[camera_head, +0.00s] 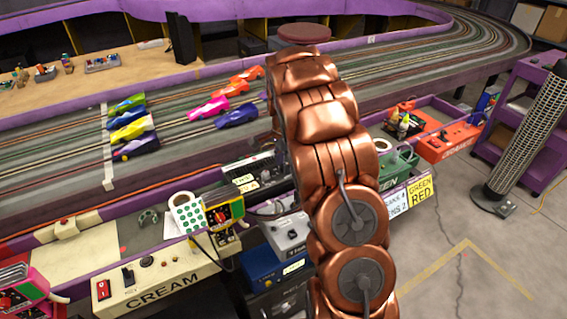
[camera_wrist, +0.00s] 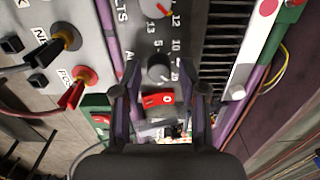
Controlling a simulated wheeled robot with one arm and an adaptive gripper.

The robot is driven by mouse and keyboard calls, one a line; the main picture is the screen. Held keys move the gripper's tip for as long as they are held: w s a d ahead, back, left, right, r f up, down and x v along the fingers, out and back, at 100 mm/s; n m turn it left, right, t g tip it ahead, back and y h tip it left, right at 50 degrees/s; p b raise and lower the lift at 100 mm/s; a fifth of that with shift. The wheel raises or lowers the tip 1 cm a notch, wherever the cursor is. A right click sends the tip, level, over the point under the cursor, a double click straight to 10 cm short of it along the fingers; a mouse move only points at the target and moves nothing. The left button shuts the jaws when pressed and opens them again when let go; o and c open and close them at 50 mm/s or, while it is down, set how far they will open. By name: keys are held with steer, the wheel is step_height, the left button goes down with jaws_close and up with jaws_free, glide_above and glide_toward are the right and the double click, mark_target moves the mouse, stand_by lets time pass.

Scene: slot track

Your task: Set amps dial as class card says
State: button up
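In the wrist view, a grey panel carries a dark round dial (camera_wrist: 158,68) with numbers around it, beside lettering starting with "A". Its pointer setting is too small to read surely. A second dial with a red pointer (camera_wrist: 164,7) sits above it by the letters "LTS". My gripper (camera_wrist: 160,94) is open, its two fingers apart on either side of a red switch (camera_wrist: 159,100) marked 0, just below the dial. Contact cannot be told. In the head view my arm hides the gripper. A yellow card (camera_head: 421,191) reads "GREEN RED"; a white card (camera_head: 396,202) beside it is partly covered.
Black (camera_wrist: 66,37) and red (camera_wrist: 84,77) plugs with cables stick out left of the dials. A dark vent grille (camera_wrist: 222,45) lies to the right. In the head view, a cream control box (camera_head: 165,285), slot cars (camera_head: 132,128) and a mesh column (camera_head: 533,120) stand around.

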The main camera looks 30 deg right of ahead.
steer(key=shift+o, duration=0.4)
step_height(320, 180, up, 12)
stand_by(0.5)
stand_by(0.4)
